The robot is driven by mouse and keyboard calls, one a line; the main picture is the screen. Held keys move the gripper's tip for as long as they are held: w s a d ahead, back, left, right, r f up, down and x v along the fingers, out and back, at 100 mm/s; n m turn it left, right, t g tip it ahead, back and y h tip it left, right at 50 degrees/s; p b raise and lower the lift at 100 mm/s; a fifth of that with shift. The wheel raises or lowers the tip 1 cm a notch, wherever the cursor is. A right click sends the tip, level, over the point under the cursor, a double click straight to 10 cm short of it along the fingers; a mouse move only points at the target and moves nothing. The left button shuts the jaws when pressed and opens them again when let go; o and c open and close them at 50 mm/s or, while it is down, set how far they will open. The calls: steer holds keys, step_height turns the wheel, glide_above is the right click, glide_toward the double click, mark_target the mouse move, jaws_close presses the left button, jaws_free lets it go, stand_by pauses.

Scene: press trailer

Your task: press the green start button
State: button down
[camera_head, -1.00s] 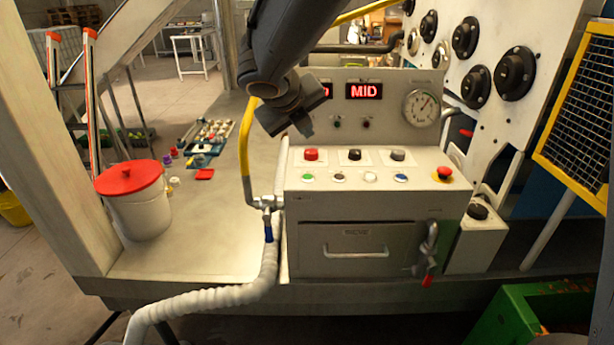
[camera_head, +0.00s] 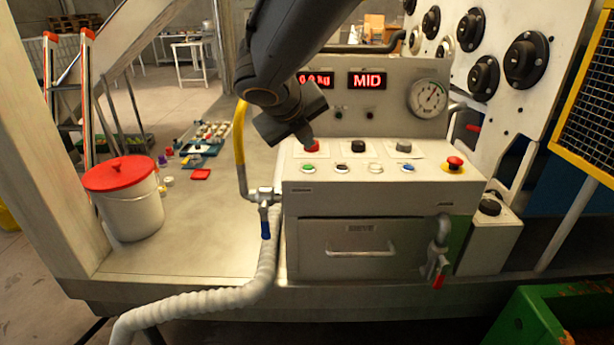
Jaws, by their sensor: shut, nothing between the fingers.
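The green start button (camera_head: 308,168) is at the left end of the front row on the sloped top of the grey control box (camera_head: 420,185). My gripper (camera_head: 308,142) comes down from the top left and is shut and empty. Its tip is in front of or at the red button (camera_head: 312,147) in the back row, just behind the green button in the picture. The tip looks apart from the green button. I cannot tell whether it touches the red one.
A red emergency stop (camera_head: 454,164) sits at the right. Behind stand red displays (camera_head: 370,81) and a gauge (camera_head: 429,98). A hose (camera_head: 240,150) and a red-lidded bucket (camera_head: 130,200) are left.

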steer(key=shift+f+b, duration=0.7)
steer(key=shift+f, duration=0.85)
steer(key=shift+f, duration=0.1)
stand_by(0.8)
steer(key=shift+f, duration=0.3)
steer(key=shift+f, duration=0.35)
stand_by(0.8)
steer(key=shift+r+p, duration=0.8)
steer(key=shift+p, duration=0.2)
steer(key=shift+r, duration=0.1)
step_height(320, 180, up, 5)
steer(key=p, duration=0.5)
steer(key=shift+p, duration=0.3)
